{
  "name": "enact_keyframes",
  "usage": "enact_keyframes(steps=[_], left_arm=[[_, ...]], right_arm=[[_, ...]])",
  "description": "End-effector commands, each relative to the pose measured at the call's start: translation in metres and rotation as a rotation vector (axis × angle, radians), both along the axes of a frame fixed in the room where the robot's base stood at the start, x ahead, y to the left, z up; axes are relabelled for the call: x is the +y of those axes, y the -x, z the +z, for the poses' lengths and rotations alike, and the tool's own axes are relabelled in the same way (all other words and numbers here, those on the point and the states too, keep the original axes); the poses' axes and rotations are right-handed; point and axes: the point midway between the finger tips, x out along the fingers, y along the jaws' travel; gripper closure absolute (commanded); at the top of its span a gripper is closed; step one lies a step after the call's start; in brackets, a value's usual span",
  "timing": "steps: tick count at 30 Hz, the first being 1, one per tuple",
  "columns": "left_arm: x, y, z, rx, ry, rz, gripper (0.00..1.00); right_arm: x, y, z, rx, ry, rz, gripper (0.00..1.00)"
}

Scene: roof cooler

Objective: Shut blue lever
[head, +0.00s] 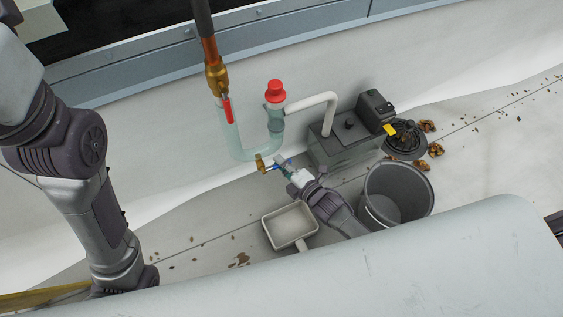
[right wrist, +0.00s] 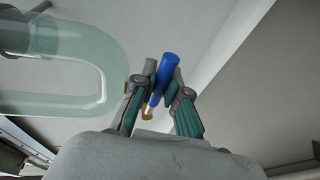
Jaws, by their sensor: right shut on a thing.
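The blue lever (right wrist: 166,72) is between the fingertips of my right gripper (right wrist: 156,88) in the right wrist view, and the jaws are shut on it. In the head view, my right gripper (head: 289,168) is at the brass valve (head: 262,164) on the low end of the clear pipe (head: 238,151). Only a little of the blue lever (head: 276,164) shows there. Most of the valve body is hidden in the wrist view. My left arm comes in at the left of the head view, but its gripper is not visible.
A red lever (head: 228,110) hangs on the upper copper pipe. A red cap (head: 275,90) tops the clear trap. A grey pump box (head: 345,145), a dark bucket (head: 397,193) and a pale dustpan (head: 290,224) surround my right gripper. Leaves lie on the floor.

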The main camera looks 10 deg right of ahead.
Motion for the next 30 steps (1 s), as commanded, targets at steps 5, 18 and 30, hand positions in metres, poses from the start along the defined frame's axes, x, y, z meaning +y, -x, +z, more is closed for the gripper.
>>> enact_keyframes(steps=[5,18,30], left_arm=[[0.000,0.000,0.000,0.000,0.000,0.000,0.60],[0.000,0.000,0.000,0.000,-0.001,-0.001,0.60],[0.000,0.000,0.000,-0.001,0.000,0.000,0.60]], right_arm=[[-0.001,0.001,-0.001,0.002,0.003,0.000,1.00],[0.000,0.000,0.000,0.001,0.001,0.000,0.61],[-0.019,0.042,0.007,0.004,0.002,0.000,0.61]])
